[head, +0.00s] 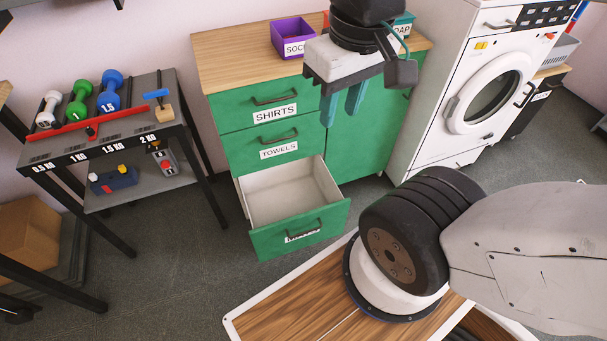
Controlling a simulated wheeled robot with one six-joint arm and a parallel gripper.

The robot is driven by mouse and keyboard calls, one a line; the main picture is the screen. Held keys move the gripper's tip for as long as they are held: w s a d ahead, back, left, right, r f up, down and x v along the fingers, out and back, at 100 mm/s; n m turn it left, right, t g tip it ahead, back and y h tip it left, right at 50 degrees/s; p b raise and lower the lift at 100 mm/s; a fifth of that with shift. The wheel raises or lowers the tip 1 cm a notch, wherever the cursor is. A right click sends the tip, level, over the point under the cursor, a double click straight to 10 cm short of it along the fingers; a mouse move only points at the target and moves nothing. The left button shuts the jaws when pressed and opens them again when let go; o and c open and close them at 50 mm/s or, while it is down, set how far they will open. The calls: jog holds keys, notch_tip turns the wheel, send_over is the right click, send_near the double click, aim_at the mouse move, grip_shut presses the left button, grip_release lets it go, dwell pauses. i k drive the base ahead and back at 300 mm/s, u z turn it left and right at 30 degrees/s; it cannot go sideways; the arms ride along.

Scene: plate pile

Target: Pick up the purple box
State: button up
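The purple box (292,36) stands on the wooden top of the green cabinet. It is an open-topped box with a white label reading "SOC...", partly hidden by my gripper. My gripper (344,104) points down in front of the cabinet, to the right of the box and nearer the camera. Its two teal fingers are apart with a narrow gap and nothing visible between them. It does not appear to touch the box.
The green cabinet (231,107) has its bottom drawer (300,236) pulled out and empty. A teal box (403,24) labelled "...OAP" and a red-orange thing behind my gripper share the top. A white washing machine (437,100) stands right; a dumbbell rack (140,135) stands left.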

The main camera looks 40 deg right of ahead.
aim_at(293, 47)
jog(key=z, duration=1.5)
jog(key=i, duration=0.4)
jog(key=u, duration=1.05)
